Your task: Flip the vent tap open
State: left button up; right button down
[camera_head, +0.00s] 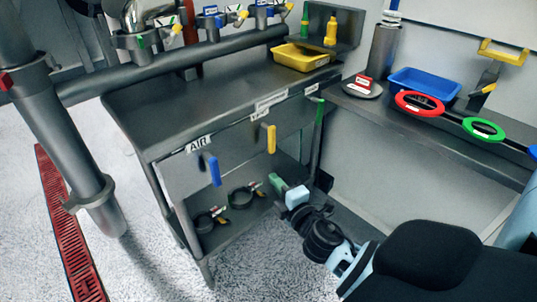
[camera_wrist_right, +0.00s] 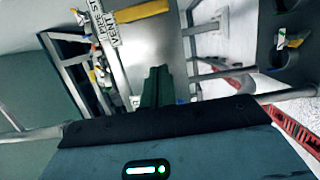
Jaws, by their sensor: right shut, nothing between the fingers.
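The vent tap shows as a yellow lever (camera_head: 271,138) hanging down from the front of the grey bench, below small white labels. In the right wrist view the yellow lever (camera_wrist_right: 142,11) is at the top, beside a white label (camera_wrist_right: 106,28) that reads VENT. My right gripper (camera_head: 276,182), with green fingers, is below the yellow lever and apart from it, in front of the bench's lower shelf. Its fingers are together and empty, as the right wrist view (camera_wrist_right: 156,84) also shows. My left gripper is not in view.
A blue lever (camera_head: 213,170) hangs under the AIR label (camera_head: 198,143), left of the yellow one. A green lever (camera_head: 319,112) is at the bench's right corner. Small valves (camera_head: 241,197) sit on the lower shelf. A side counter (camera_head: 430,125) stands at right. The floor in front is clear.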

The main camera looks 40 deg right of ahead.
jog(key=w+d, duration=0.5)
jog(key=w, duration=0.5)
jog(key=shift+d, duration=0.35)
jog(key=shift+b, duration=0.35)
jog(key=shift+d+f+n+b, duration=0.15)
jog(key=shift+n+b, duration=0.15)
jog(key=shift+b, duration=0.05)
